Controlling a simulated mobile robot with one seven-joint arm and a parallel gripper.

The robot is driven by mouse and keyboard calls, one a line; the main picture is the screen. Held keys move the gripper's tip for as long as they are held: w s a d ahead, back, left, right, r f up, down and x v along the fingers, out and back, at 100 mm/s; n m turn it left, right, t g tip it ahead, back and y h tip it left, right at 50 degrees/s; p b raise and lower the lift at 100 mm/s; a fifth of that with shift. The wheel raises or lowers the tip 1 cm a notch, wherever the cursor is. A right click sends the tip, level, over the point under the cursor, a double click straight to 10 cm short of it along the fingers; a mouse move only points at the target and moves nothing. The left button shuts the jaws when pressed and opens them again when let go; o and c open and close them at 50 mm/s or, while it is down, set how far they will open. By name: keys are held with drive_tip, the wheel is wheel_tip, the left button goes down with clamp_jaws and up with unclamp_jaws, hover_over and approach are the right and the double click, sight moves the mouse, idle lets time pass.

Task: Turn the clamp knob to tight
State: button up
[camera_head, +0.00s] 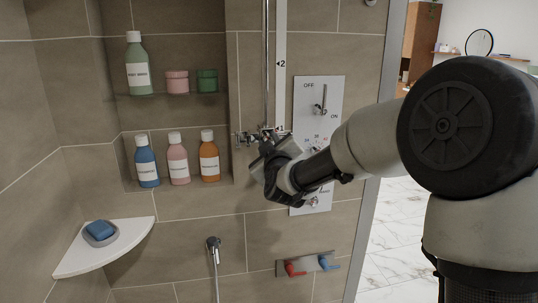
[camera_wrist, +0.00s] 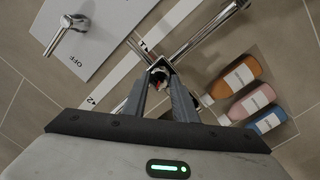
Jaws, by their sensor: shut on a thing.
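The clamp sits on a vertical chrome rail (camera_head: 265,60) in the shower, beside a white strip marked 1 and 2 (camera_head: 281,70). In the wrist view the small clamp knob (camera_wrist: 158,72) shows dark with a bit of red and white, between my fingertips. My gripper (camera_wrist: 161,84) is shut on the knob. In the head view my gripper (camera_head: 264,145) reaches the clamp from the right and hides the knob. Which way the knob is turned cannot be told.
A white panel (camera_head: 307,95) with an ON/OFF lever and dials is right of the rail, behind my arm. Bottles (camera_head: 179,160) and jars (camera_head: 177,82) stand on niche shelves at left. A corner shelf (camera_head: 140,231) holds a blue soap. Red and blue handles (camera_head: 310,264) are low on the wall.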

drive_tip(key=shift+d+m+g+y+b, duration=0.1)
drive_tip(key=shift+m+g+y+b, duration=0.15)
drive_tip(key=shift+m+b, duration=3.25)
drive_tip(key=shift+d+m+g+y+b, duration=0.15)
drive_tip(key=shift+m+y+b, duration=0.1)
drive_tip(key=shift+m+b, duration=3.25)
drive_tip(key=o, duration=1)
drive_tip(key=shift+w, duration=0.1)
drive_tip(key=shift+o, duration=0.2)
